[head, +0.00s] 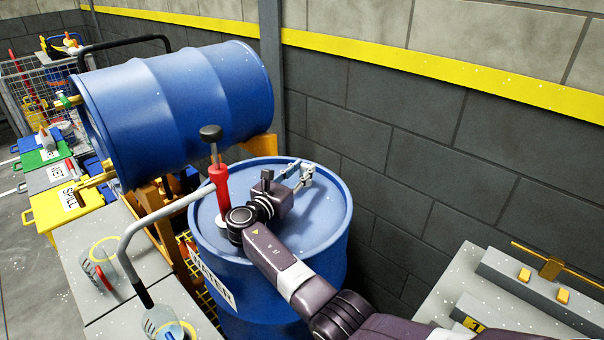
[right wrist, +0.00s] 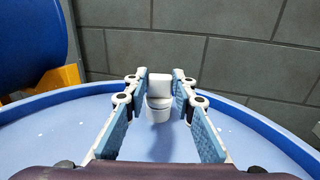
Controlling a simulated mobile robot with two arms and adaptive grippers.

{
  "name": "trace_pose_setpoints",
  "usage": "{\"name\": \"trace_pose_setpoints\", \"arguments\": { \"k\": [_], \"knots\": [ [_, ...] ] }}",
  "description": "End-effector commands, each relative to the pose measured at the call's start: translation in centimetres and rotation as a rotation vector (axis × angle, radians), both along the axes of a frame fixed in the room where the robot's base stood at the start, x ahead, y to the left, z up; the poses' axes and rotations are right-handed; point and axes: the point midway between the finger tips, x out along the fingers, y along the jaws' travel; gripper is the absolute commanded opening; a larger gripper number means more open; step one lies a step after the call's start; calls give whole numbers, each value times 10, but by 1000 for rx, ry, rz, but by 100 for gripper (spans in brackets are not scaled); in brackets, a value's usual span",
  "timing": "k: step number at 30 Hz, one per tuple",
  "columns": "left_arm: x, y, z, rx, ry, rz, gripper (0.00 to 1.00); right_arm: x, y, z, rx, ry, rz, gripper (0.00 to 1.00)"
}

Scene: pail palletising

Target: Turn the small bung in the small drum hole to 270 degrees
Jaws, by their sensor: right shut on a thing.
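The small bung (right wrist: 158,112) is white, with a block-like top and a round lower part. In the right wrist view it stands upright at the far part of the blue drum top (right wrist: 70,125). My right gripper (head: 306,173) is shut on the bung's top, one blue-padded finger on each side. In the head view the gripper reaches over the upright blue drum (head: 300,290) to the back right of its lid, and the bung is hard to make out there. The drum hole is hidden under the bung. Its turn angle cannot be read. My left gripper is out of view.
A red hand pump (head: 220,188) with a grey bent spout (head: 160,215) stands on the same drum, left of my arm. Another blue drum (head: 185,105) lies on an orange cradle behind. A block wall (head: 440,150) rises close behind. A grey bench (head: 455,310) is at the right.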

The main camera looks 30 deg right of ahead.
Motion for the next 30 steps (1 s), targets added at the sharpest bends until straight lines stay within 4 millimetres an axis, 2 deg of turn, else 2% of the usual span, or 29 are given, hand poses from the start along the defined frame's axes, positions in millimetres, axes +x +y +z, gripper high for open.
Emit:
{"name": "trace_pose_setpoints", "arguments": {
  "k": [6, 7, 12, 18, 24, 30],
  "knots": [
    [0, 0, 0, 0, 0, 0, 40, 0, 0, 2, -1, -2, 1, 0],
    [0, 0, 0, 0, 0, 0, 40, 0, 0, 2, -1, -2, 1, 27],
    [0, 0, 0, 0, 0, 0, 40, 0, 0, 1, -1, -2, 1, 44],
    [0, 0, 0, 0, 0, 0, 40, 0, 0, 0, -1, -1, 0, 45],
    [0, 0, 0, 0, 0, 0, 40, 0, 0, 0, -1, -1, 0, 65],
    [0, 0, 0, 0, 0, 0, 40, 0, 0, 0, -1, -1, 0, 65]
  ]
}}
